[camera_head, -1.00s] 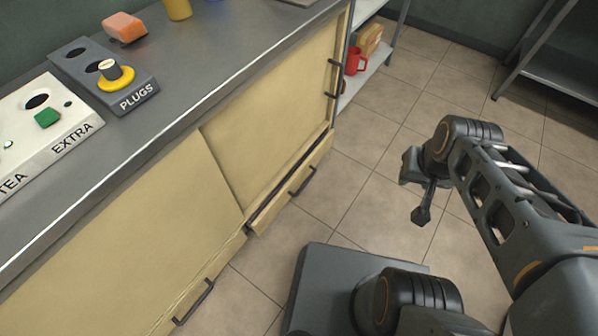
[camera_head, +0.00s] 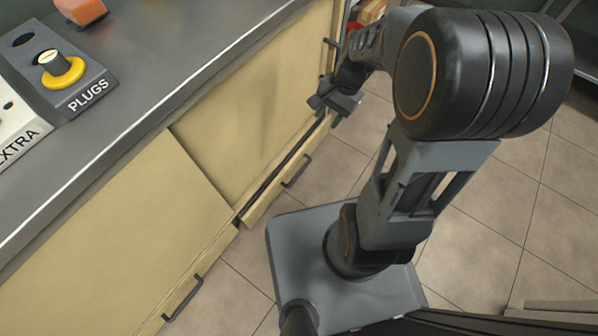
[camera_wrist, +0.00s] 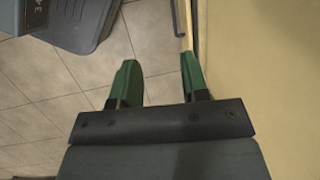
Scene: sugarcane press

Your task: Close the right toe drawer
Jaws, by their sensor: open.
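The right toe drawer (camera_head: 282,184) is the low tan front with a dark bar handle (camera_head: 297,171) at the base of the cabinet. A dark gap along its top shows it standing slightly out. My gripper (camera_head: 337,112) is low by the cabinet, near the drawer's far end. In the wrist view my gripper (camera_wrist: 160,78) is open, with two green fingers apart and nothing held between them. The drawer's narrow edge (camera_wrist: 184,25) lies just beyond the right finger; I cannot tell whether they touch.
The tan cabinet (camera_head: 255,100) rises beside the gripper under a grey counter (camera_head: 150,65). A left toe drawer handle (camera_head: 183,299) is nearer. The counter holds a PLUGS block (camera_head: 78,85) with a yellow-ringed plug. Tiled floor (camera_head: 490,215) is open to the right.

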